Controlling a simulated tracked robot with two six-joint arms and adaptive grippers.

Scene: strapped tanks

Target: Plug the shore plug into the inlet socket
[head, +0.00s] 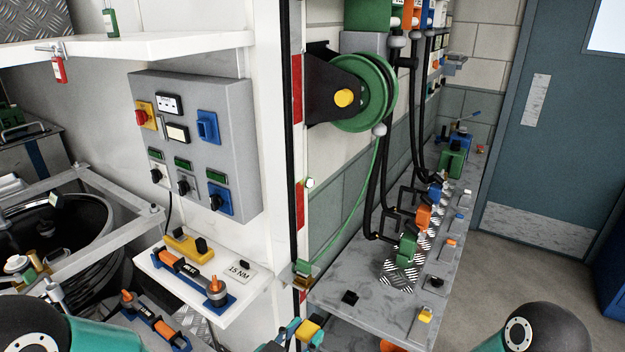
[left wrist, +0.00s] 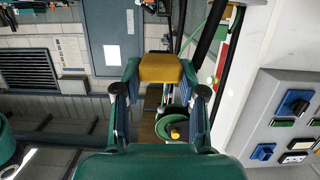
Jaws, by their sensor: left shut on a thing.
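My left gripper (head: 307,329) is at the bottom edge of the head view, shut on a yellow block-shaped piece (head: 309,331), which I take to be the shore plug. In the left wrist view the yellow piece (left wrist: 160,68) sits between the two fingertips (left wrist: 160,84); its contact end is hidden. A grey panel (head: 233,90) on the white wall carries a blue socket-like fitting (head: 208,127) and a lower blue fitting with a black knob (head: 219,199). I cannot tell for sure which fitting is the inlet socket. My right gripper is out of view.
A white shelf (head: 240,290) below the panel holds a torque tool (head: 190,270) and a yellow item (head: 187,247). A green hose reel (head: 372,92) hangs right of the white post. A grey bench (head: 345,285) carries several coloured connectors. Open floor (head: 500,265) lies before the door.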

